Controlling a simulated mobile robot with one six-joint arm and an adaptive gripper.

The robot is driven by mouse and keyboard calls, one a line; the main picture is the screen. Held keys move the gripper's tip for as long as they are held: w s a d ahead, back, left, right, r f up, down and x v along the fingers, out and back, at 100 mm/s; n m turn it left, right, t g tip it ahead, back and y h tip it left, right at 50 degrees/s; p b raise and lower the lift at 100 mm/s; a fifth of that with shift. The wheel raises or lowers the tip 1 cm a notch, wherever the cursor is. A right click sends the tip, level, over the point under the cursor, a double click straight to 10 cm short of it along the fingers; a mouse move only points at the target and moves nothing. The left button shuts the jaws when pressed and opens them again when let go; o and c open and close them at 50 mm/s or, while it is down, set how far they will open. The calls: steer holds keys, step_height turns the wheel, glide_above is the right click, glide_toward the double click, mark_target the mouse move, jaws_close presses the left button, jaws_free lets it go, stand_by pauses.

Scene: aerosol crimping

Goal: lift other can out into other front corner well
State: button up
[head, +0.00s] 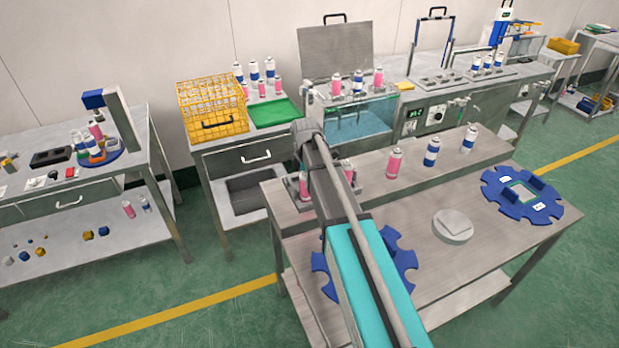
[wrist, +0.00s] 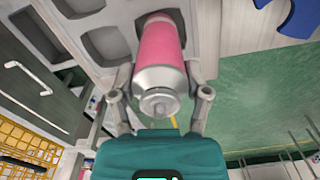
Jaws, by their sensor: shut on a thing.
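A pink can (wrist: 160,45) with a silver shoulder and top stands between the two fingers of my gripper (wrist: 160,95) in the wrist view; the gripper is shut on it. The can's far end is over or in a well of the grey tray (wrist: 118,22); I cannot tell how deep. Empty wells show to its left. In the head view my arm hides the gripper and much of the tray. A pink can (head: 304,183) shows left of my arm and another (head: 348,170) just right of it; I cannot tell which is held.
On the same bench stand a pink can (head: 394,163), a blue-banded can (head: 432,152) and another (head: 469,139). A round grey pad (head: 452,226) and a blue notched wheel (head: 488,196) lie to the right. A yellow wire basket (head: 212,106) and a water bath (head: 362,122) stand behind.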

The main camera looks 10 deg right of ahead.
steer(key=shift+f, duration=0.3)
stand_by(0.5)
steer(key=o, duration=1.2)
steer(key=shift+s+r, duration=0.1)
step_height(320, 180, up, 9)
steer(key=p, duration=0.8)
steer(key=shift+p, duration=0.35)
steer(key=shift+r, duration=0.2)
steer(key=shift+r+p, duration=0.25)
steer(key=shift+p, duration=0.2)
steer(key=shift+f, duration=0.1)
